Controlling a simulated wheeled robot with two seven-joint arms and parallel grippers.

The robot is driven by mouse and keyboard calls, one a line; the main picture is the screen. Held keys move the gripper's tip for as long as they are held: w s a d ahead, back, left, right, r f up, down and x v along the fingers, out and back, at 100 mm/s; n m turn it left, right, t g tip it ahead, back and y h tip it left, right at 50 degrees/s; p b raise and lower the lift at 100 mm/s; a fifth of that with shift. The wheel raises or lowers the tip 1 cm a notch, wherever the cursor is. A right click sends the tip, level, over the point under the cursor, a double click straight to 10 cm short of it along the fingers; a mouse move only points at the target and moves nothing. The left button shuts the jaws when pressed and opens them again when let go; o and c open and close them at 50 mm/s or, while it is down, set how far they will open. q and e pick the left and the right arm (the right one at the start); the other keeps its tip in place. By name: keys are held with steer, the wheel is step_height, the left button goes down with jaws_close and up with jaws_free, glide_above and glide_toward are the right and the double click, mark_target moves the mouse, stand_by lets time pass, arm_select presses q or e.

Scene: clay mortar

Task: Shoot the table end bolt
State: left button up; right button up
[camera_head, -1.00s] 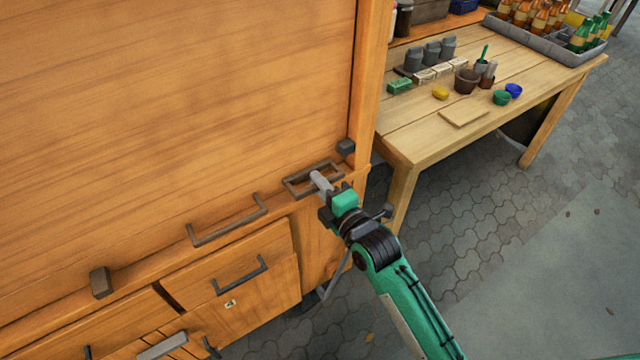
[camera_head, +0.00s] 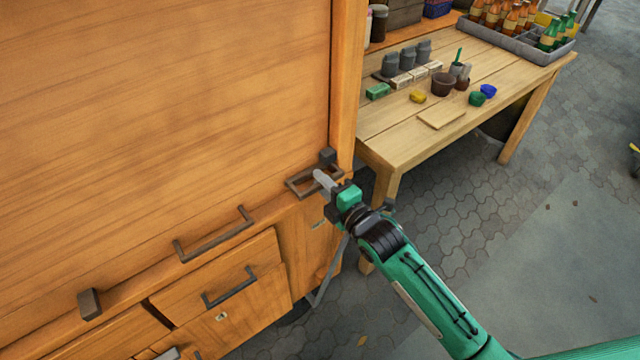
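A dark rectangular bolt loop (camera_head: 300,188) lies on the cabinet ledge at the right end, just below a small dark block (camera_head: 327,155). I take this loop to be the table end bolt. My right gripper (camera_head: 322,178) reaches it from the lower right, and its pale grey fingers are at the loop's opening. The fingers overlap in this view, so their gap and their hold on the loop cannot be made out. My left gripper is out of view.
The wooden cabinet (camera_head: 160,100) has a long dark handle (camera_head: 213,240) and drawers (camera_head: 225,305) below. Another dark block (camera_head: 90,303) sits at the ledge's left. A workbench (camera_head: 400,150) with pots and bottles stands close on the right. Paved floor (camera_head: 470,240) is open beyond my arm.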

steer(key=shift+o, duration=1.3)
steer(key=shift+d, duration=0.1)
